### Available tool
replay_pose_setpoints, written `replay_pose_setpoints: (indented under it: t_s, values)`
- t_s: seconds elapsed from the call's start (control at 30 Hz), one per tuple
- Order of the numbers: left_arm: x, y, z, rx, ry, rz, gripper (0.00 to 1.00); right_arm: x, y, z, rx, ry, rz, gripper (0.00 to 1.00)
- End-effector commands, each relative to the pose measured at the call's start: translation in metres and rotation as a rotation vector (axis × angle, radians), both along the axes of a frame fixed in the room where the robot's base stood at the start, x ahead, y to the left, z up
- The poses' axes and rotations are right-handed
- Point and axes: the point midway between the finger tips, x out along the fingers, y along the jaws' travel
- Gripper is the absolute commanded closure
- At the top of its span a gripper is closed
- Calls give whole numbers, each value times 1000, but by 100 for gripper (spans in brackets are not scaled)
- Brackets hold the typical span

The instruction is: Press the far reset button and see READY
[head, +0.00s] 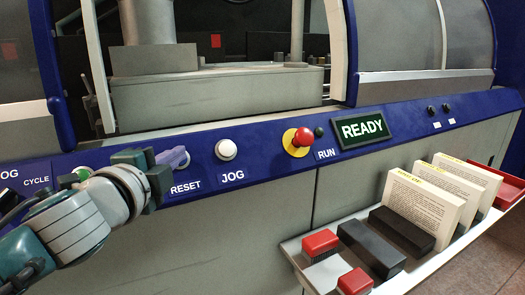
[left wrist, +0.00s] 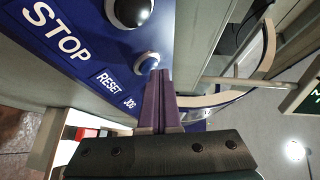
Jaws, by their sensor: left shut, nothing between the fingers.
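In the head view, my left gripper (head: 182,157) is shut and empty, its purple fingers at the blue panel (head: 265,155) just above the RESET label (head: 186,188). The button above that label is hidden there by the gripper. In the left wrist view, the shut fingertips (left wrist: 159,74) are right beside a small round pale button (left wrist: 147,63) near the RESET lettering (left wrist: 108,83). I cannot tell whether they touch it. The display (head: 362,129) shows READY in lit letters. My right gripper is not in view.
Along the panel are a white JOG button (head: 226,149), a red knob on yellow (head: 300,138) and a green button (head: 82,174). A tray (head: 420,275) with cards and red and black blocks juts out at the lower right. A large dark button (left wrist: 129,12) is by STOP.

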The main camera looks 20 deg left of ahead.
Motion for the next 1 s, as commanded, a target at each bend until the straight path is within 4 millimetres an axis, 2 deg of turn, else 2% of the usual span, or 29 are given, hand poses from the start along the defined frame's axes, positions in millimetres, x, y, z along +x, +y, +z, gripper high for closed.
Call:
replay_pose_setpoints:
  t_s: [0.2,0.57,1.0]
  values:
    - [-6,-6,9,0,1,2,100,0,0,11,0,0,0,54]
    - [-8,-8,10,0,1,1,100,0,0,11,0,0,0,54]
    - [-28,-32,37,-1,2,0,100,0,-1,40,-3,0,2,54]
